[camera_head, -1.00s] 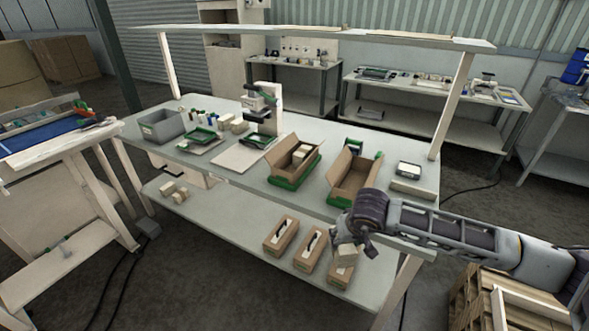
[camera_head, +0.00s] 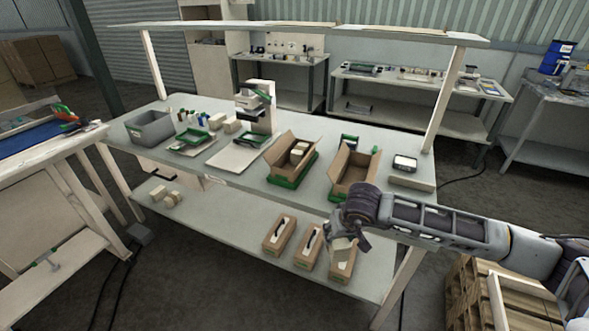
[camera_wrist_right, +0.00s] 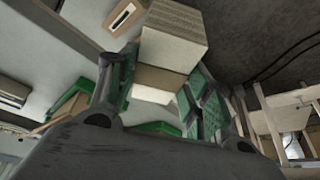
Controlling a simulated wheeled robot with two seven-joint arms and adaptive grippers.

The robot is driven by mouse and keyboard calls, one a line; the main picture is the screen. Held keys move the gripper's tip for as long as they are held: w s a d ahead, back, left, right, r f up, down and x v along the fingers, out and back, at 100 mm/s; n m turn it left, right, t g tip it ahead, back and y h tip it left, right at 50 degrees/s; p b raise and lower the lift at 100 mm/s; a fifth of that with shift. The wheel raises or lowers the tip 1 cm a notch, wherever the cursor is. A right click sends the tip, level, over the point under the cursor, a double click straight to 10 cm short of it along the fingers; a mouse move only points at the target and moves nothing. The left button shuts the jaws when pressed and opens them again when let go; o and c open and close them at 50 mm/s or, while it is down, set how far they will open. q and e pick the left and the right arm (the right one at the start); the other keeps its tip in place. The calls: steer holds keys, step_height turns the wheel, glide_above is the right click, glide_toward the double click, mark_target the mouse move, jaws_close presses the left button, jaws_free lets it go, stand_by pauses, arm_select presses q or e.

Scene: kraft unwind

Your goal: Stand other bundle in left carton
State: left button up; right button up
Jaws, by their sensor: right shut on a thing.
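My right gripper (camera_head: 348,233) is shut on a pale paper bundle (camera_head: 342,246), held in front of the workbench edge, above the lower shelf. In the right wrist view the bundle (camera_wrist_right: 172,42) sits between the two fingers, a stack of brown and white layers. The left carton (camera_head: 281,150) stands open on the bench in a green holder, with a pale bundle (camera_head: 299,150) inside toward its right side. It is left of and beyond my right gripper. My left gripper is out of view.
A second open carton (camera_head: 354,172) stands to the right on the bench and looks empty. A small scale-like device (camera_head: 404,163) sits right of it. A grey bin (camera_head: 150,127) is at the bench's left end. Small boxes (camera_head: 279,233) stand on the lower shelf. An overhead shelf (camera_head: 310,32) spans the bench.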

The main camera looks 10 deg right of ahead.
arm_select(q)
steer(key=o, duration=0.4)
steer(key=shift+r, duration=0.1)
arm_select(e)
steer(key=shift+w+a+r, duration=0.1)
steer(key=shift+w+r, duration=0.15)
steer(key=shift+r, duration=0.2)
arm_select(q)
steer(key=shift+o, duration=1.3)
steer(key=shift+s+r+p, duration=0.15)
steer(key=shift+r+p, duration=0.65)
steer(key=shift+p, duration=0.1)
arm_select(e)
steer(key=w+a+r, duration=0.5)
steer(key=a+r, duration=0.5)
steer(key=r, duration=0.2)
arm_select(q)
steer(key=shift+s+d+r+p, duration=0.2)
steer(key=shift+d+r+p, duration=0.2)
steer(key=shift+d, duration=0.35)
arm_select(e)
steer(key=s+d+n+g+y, duration=0.1)
steer(key=s+n+g, duration=0.3)
steer(key=n, duration=1.1)
steer(key=s+n+g+y, duration=0.1)
steer(key=s+n+g, duration=0.3)
steer(key=n, duration=1.1)
steer(key=shift+s+d+r, duration=0.4)
steer(key=shift+s, duration=0.55)
